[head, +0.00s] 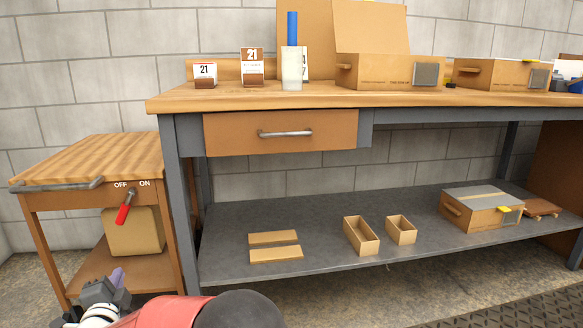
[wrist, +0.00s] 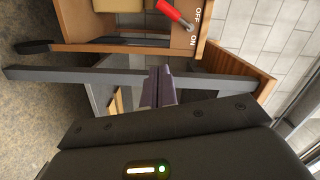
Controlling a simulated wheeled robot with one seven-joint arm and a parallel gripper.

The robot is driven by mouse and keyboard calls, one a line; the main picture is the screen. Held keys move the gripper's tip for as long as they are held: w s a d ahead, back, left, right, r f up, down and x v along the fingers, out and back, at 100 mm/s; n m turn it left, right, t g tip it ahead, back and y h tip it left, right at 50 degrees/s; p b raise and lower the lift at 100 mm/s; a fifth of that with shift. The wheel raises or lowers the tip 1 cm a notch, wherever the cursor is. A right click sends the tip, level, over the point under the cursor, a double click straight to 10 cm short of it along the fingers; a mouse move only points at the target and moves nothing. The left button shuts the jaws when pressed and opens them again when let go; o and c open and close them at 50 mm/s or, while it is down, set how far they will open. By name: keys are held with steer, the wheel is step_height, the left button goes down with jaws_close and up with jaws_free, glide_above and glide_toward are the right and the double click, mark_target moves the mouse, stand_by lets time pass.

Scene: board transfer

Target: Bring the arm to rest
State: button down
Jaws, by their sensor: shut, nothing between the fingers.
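My gripper (head: 117,277) shows at the bottom left of the head view, low in front of the small wooden cart (head: 90,160). Part of my arm, red and dark, reaches in from the bottom edge. In the wrist view the purple-grey fingers (wrist: 158,88) are together with nothing between them. They are apart from the red lever (wrist: 174,12), which shows beyond them at the top. In the head view the lever (head: 126,208) hangs downward, tilted left, under the OFF and ON labels.
A workbench (head: 400,98) carries boxes, calendars and a cup with a blue object. Its closed drawer (head: 280,132) has a grey handle. The lower shelf (head: 320,200) holds two flat boards (head: 273,238), two open boxes and a lidded box (head: 480,208). Floor at front centre is clear.

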steer(key=w+d+r+n+g+y, duration=0.2)
steer(key=d+r+n, duration=0.2)
steer(key=d+r, duration=0.3)
steer(key=w+d+r+n+g+y, duration=0.1)
steer(key=w+d+r+n, duration=0.25)
steer(key=d+r, duration=0.35)
steer(key=s+d+f+n+g+h, duration=0.1)
steer(key=s+d+n+g+h, duration=0.25)
steer(key=d, duration=1.45)
steer(key=s+d+f+g+h, duration=0.25)
steer(key=s+d+f, duration=0.25)
steer(key=s+d, duration=0.75)
steer(key=s+d+f+g+h, duration=0.2)
steer(key=s+d+f+h, duration=0.15)
steer(key=s+d, duration=0.95)
step_height(320, 180, up, 12)
steer(key=w+p, duration=0.2)
steer(key=p, duration=1.1)
steer(key=shift+d+y, duration=0.35)
steer(key=shift+f, duration=0.1)
steer(key=shift+a, duration=0.1)
